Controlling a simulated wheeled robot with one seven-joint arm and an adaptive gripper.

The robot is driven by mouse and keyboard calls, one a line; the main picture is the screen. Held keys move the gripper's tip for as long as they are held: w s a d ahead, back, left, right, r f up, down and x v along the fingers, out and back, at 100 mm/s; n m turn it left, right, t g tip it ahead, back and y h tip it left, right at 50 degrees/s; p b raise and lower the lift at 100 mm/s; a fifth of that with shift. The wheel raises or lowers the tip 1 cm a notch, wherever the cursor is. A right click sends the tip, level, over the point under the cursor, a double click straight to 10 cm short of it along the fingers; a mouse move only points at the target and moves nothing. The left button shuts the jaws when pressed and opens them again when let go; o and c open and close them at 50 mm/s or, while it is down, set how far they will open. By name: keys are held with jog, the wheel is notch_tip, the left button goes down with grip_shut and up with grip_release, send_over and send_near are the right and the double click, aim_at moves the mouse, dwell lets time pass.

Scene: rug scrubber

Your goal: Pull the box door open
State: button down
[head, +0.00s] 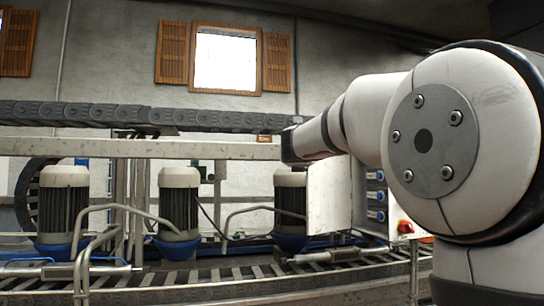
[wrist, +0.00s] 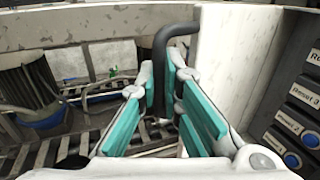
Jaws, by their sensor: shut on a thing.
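The box door (wrist: 236,62) is a scuffed white panel that stands swung out from the box (wrist: 295,110). In the head view the door (head: 330,197) stands to the left of the box's button face (head: 376,200). A black bent handle (wrist: 160,50) sticks out from the door's left side in the wrist view. My gripper (wrist: 163,85), with teal pads, is shut on the handle, one finger on each side of it. In the head view my arm reaches down to the door's top left, and the fingers and handle cannot be made out.
The box's inside shows a column of labelled reset buttons (wrist: 291,160). Several motors with blue bases (head: 180,205) stand left of the door, behind a roller conveyor (head: 200,283). A grey metal beam (head: 150,148) runs behind. A red knob (head: 405,227) sits at the box's right.

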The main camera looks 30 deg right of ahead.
jog(key=shift+w, duration=0.25)
jog(key=c, duration=2)
grip_release()
jog(key=shift+a, duration=0.1)
jog(key=shift+s, duration=0.1)
jog(key=v, duration=1.1)
jog(key=shift+s+a, duration=0.2)
jog(key=shift+s, duration=0.15)
